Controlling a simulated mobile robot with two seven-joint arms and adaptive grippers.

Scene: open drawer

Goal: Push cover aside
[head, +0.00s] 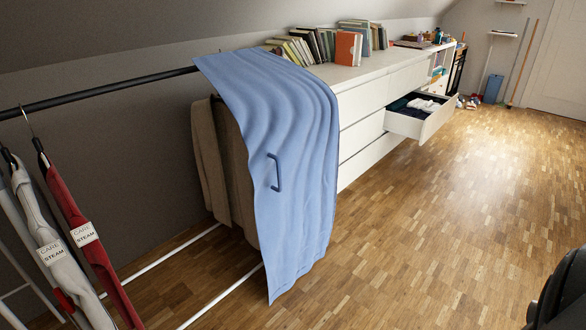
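A blue cloth cover (296,160) hangs over the black clothes rail (100,89) and reaches down close to the floor. It has a dark handle (275,172) on its front, near the left edge. Brown garments (210,165) hang beside and partly behind the cover, and the cover hides whatever else is behind it. Neither of my grippers shows, and nothing of mine touches the cover. A dark rounded part at the lower right corner may be my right arm.
Garments with care tags (83,235) hang at the left. A white dresser (375,85) with books (348,48) on top stands behind the cover. One drawer (430,120) is open with dark and white cloth inside. The wooden floor at right is clear.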

